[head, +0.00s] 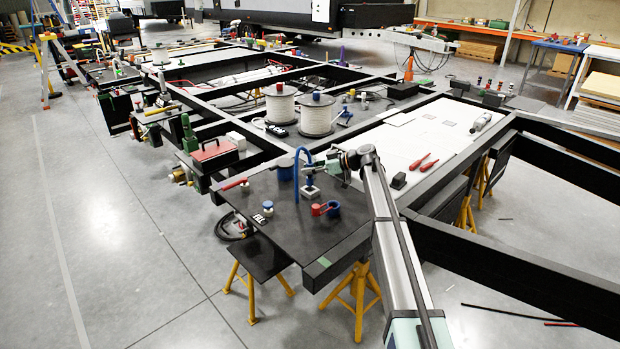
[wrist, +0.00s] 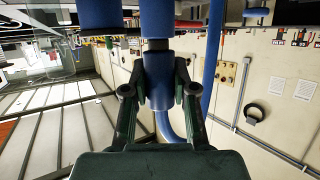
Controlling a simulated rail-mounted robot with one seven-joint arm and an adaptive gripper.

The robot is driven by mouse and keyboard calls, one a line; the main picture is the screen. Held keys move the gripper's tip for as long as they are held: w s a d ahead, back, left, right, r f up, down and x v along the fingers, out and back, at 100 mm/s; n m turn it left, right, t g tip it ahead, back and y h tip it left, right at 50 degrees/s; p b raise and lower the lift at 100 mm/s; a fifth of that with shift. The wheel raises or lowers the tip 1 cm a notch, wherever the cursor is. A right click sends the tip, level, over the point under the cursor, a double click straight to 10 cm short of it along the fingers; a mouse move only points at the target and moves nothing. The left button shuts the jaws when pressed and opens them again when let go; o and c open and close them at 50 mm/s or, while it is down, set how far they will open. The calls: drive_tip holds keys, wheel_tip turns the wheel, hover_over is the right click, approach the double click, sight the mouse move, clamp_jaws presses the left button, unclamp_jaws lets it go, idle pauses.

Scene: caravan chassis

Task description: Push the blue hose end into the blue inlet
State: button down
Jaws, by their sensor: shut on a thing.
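My gripper (wrist: 158,92) is shut on the blue hose end (wrist: 158,68), with a finger on either side. The wrist view appears upside down. A narrow dark section lies between the held hose end and a wider blue cylinder (wrist: 157,14), seemingly the blue inlet, cut by the frame's top edge. They are in line; how deep the hose end sits I cannot tell. The blue hose (wrist: 208,65) curves round beside the gripper. In the head view, the hose (head: 297,158) arches above the dark plate, and my gripper (head: 317,168) holds its right-hand end.
Another blue cylinder (head: 285,170) stands left of the hose. A blue ring-like part (head: 333,209) and a red part (head: 318,209) sit in front. A small blue-topped white part (head: 267,208) stands left. The dark plate's front area (head: 310,240) is clear.

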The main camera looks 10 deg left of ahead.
wheel_tip(320, 180, up, 16)
drive_tip(key=b, duration=0.1)
drive_tip(key=s+d+f+p, duration=0.5)
drive_tip(key=s+d+f, duration=0.4)
drive_tip(key=s, duration=0.1)
drive_tip(key=shift+s+d+f, duration=0.15)
drive_tip(key=shift+s+f, duration=0.1)
drive_tip(key=shift+s, duration=0.1)
drive_tip(key=shift+f+b, duration=0.1)
drive_tip(key=shift+b, duration=0.5)
drive_tip(key=shift+f+b, duration=2.15)
drive_tip(key=shift+f, duration=0.65)
drive_tip(key=shift+b, duration=1.3)
